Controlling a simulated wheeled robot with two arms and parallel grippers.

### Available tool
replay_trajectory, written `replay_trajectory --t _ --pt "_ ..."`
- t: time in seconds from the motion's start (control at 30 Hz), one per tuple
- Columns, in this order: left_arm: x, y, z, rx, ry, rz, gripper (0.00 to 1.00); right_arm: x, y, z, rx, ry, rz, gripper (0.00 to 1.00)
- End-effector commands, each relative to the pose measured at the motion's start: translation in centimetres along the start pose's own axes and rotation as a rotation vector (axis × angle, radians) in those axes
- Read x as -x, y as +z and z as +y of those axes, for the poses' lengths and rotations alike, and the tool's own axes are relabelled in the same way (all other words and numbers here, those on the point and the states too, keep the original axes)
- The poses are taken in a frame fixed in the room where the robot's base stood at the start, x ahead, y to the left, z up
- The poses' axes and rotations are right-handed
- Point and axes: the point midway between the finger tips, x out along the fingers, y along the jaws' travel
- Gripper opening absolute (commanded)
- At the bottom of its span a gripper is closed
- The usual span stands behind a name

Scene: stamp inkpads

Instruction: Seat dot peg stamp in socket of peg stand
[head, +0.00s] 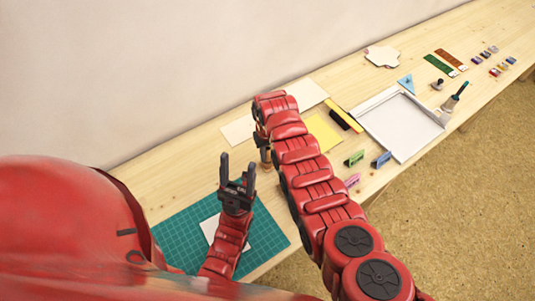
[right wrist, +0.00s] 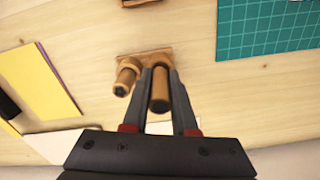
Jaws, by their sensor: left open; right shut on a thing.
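In the right wrist view my right gripper (right wrist: 160,72) is shut on a wooden peg stamp (right wrist: 160,98), its fingers along both sides. The wooden peg stand (right wrist: 128,57) lies just beyond the fingertips. A second wooden peg (right wrist: 127,78) with a dark end is at the stand, left of the held one. The held peg's far end overlaps the stand; I cannot tell whether it is in a socket. In the head view my right arm hides most of this, with some wood showing (head: 265,156). My left gripper (head: 238,166) is open and empty above the green mat.
The green cutting mat (head: 172,224) bears a white sheet (head: 208,229). The wall stands behind the table. In the wrist view bare wood surrounds the stand.

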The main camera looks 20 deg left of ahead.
Motion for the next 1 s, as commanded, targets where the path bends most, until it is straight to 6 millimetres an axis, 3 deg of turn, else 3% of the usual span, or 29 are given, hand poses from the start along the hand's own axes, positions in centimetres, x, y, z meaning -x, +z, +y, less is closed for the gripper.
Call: replay_trajectory --t 0.87,0.9,1.0 --pt "1.5 0.2 0.1 0.000 0.000 0.000 0.56 -1.7 -0.1 0.0 0.000 0.000 0.002 0.00" --pt "1.4 0.2 0.1 0.000 0.000 0.000 0.56 -1.6 -0.1 0.0 0.000 0.000 0.002 0.31" --pt "1.4 0.2 0.1 0.000 0.000 0.000 0.56 -1.6 -0.1 0.0 0.000 0.000 0.002 0.49"
